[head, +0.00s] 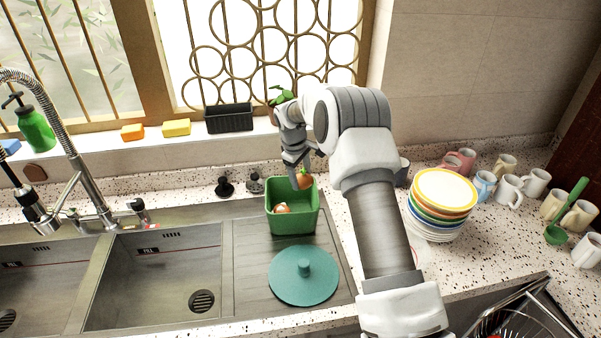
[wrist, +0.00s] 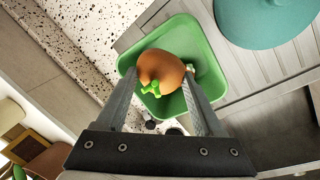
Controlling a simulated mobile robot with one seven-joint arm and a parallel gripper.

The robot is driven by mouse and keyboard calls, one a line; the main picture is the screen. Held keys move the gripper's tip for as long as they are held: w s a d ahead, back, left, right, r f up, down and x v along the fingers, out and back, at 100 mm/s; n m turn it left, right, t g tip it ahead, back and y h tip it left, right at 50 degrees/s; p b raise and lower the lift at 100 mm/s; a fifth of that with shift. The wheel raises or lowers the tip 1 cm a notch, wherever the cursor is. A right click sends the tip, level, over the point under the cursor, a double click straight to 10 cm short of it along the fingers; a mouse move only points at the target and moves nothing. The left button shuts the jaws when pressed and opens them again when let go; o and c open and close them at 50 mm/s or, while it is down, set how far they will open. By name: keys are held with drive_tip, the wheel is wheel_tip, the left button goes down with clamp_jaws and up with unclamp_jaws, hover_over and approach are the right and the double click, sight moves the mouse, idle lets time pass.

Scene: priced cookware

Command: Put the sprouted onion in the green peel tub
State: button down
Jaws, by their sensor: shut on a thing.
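My gripper (head: 297,176) is shut on a brown onion with a green sprout (head: 304,181). It holds the sprouted onion over the green peel tub (head: 293,222), near the tub's back right rim. In the wrist view the sprouted onion (wrist: 160,70) sits between the two fingers, with the green tub (wrist: 208,60) behind it. Another onion (head: 282,208) lies inside the tub at the left. In the wrist view the held onion hides most of the tub's inside.
A teal round lid (head: 303,276) lies on the drainboard in front of the tub. Sink basins (head: 160,275) and a tall tap (head: 80,165) are to the left. Stacked plates (head: 442,195) and several mugs (head: 508,190) stand to the right.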

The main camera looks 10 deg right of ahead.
drive_tip(key=b, duration=0.6)
approach(301, 210)
drive_tip(key=s+f, duration=0.2)
drive_tip(key=f, duration=0.1)
drive_tip(key=s+f, duration=0.1)
drive_tip(key=shift+s+d+f, duration=0.15)
drive_tip(key=shift+d+f, duration=0.15)
drive_tip(key=shift+f, duration=0.05)
unclamp_jaws()
drive_tip(key=p+v, duration=0.1)
drive_tip(key=v, duration=0.2)
drive_tip(key=w+d+p+v, duration=0.1)
drive_tip(key=v, duration=0.2)
drive_tip(key=p+v, duration=0.1)
drive_tip(key=v, duration=0.3)
drive_tip(key=shift+w+d+r+p, duration=0.2)
drive_tip(key=shift+d+r+p, duration=0.05)
drive_tip(key=shift+d+p, duration=0.1)
drive_tip(key=shift+a, duration=0.1)
